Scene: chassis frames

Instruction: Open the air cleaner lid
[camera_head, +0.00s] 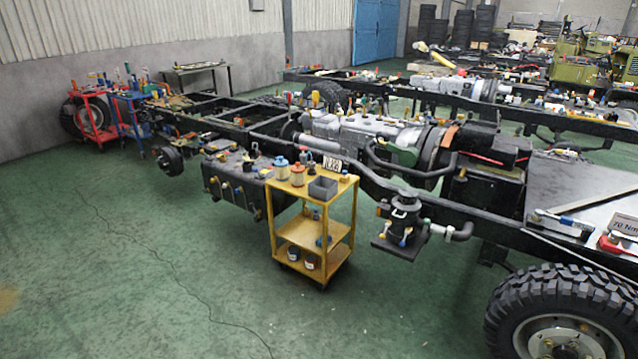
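A black, canister-shaped unit that looks like the air cleaner (404,216) is mounted on the near side of the chassis frame, right of the yellow cart. It stands upright with a round cap on top, and the cap appears to sit closed on the body. Small coloured parts, including blue and white ones, sit around its base, too small to make out. A dark pipe elbow (459,233) lies to its right. Neither my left gripper nor my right gripper is in view.
A large tyre (560,290) is at the lower right. Red (95,112) and blue carts stand far left. The green floor (150,270) at the front left is clear except for a cable.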

